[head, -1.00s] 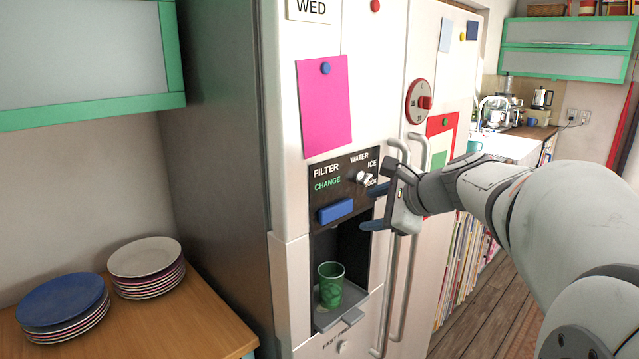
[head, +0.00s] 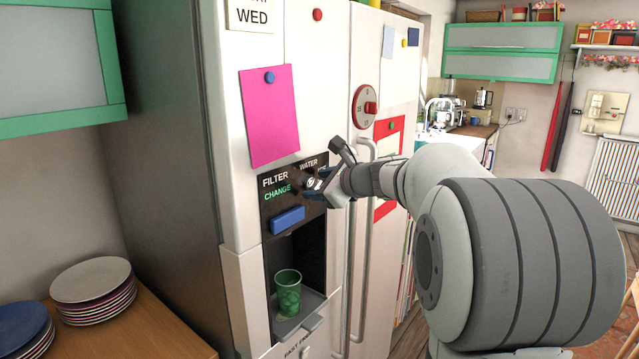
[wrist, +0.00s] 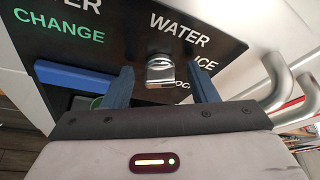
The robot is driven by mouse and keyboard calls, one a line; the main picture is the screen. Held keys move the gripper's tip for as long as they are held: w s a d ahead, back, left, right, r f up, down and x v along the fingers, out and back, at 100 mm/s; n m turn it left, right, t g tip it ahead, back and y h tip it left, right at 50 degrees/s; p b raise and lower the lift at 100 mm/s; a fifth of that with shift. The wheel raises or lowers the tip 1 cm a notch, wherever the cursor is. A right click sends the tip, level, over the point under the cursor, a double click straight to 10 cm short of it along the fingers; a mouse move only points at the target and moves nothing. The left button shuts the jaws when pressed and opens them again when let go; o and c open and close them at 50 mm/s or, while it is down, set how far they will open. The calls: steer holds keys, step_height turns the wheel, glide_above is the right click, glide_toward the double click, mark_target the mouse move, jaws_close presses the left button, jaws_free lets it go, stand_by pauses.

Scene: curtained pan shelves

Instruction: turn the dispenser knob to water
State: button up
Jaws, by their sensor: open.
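The silver dispenser knob (head: 312,184) sits on the black panel (head: 268,208) of the fridge door. In the wrist view the knob (wrist: 160,69) lies between my two blue fingers, with WATER printed above it and ICE to its right. Which label the knob points at is hard to tell. My gripper (wrist: 164,78) is open, its fingers on either side of the knob with gaps showing. In the head view my gripper (head: 322,181) is at the panel and partly covers the knob and the labels at its right.
A blue bar (head: 288,220) is on the panel below the labels. A green cup (head: 288,293) stands in the dispenser recess. Door handles (head: 362,245) run vertically just right of the panel. Stacked plates (head: 95,290) stand on the counter at left.

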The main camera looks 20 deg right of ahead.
steer(key=c, duration=1)
steer(key=shift+f+b, duration=0.15)
steer(key=shift+b, duration=0.4)
steer(key=n+t+b, duration=0.1)
steer(key=n+b, duration=0.2)
steer(key=b, duration=0.6)
steer(key=n+t+h+b, duration=0.1)
steer(key=n+t+b, duration=0.1)
steer(key=b, duration=0.6)
steer(key=f+n+t+b, duration=0.1)
steer(key=n+b, duration=0.3)
steer(key=b, duration=0.5)
steer(key=shift+s+a+f+t+h+b, duration=0.1)
steer(key=shift+s+a+t+h+b, duration=0.1)
steer(key=shift+t+h+b, duration=0.1)
steer(key=shift+n, duration=0.3)
